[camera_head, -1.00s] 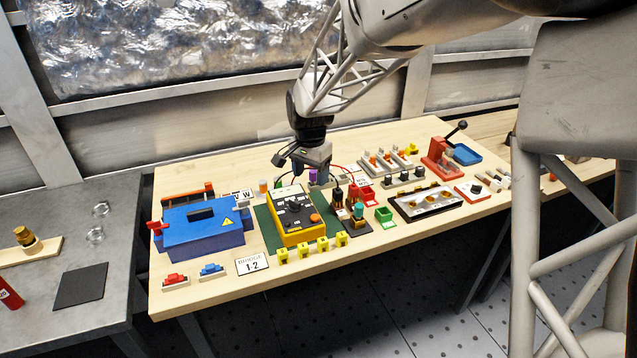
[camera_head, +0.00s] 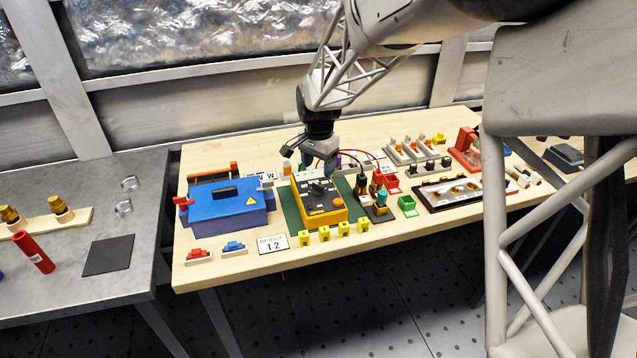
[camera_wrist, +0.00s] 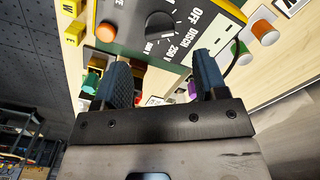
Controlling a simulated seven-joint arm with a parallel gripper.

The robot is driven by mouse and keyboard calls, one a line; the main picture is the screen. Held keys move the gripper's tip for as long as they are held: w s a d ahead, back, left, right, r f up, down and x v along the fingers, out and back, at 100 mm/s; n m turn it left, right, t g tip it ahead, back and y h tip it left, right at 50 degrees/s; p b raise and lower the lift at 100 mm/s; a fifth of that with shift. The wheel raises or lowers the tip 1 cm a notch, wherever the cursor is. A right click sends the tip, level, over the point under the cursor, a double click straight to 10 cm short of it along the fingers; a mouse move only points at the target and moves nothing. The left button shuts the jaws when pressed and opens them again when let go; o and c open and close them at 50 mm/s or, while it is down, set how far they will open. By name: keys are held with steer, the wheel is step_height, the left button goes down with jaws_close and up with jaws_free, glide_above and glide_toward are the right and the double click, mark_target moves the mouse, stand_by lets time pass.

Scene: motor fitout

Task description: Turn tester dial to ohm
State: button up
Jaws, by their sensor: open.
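The tester (camera_head: 326,216) is a yellow box with a dark face, sitting on a green mat (camera_head: 293,217) near the table's middle. Its black dial (camera_head: 319,187) also shows in the wrist view (camera_wrist: 160,23), with the labels OFF, DISCH and 250 V beside it; I cannot tell which mark it points at. An orange button (camera_head: 338,202) sits on the same face. My gripper (camera_head: 322,170) is at the tester's back edge. In the wrist view its two blue-grey fingers (camera_wrist: 162,72) are spread apart with nothing gripped, and the dial lies beyond their tips.
A blue box (camera_head: 228,212) with a warning sign stands left of the tester. Several yellow blocks (camera_head: 324,234) line its front side. Red and black leads run behind.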

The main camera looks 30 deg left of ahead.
mark_target(318, 184)
steer(key=shift+f, duration=3.25)
steer(key=c, duration=0.9)
steer(key=shift+n, duration=3.5)
steer(key=o, duration=0.9)
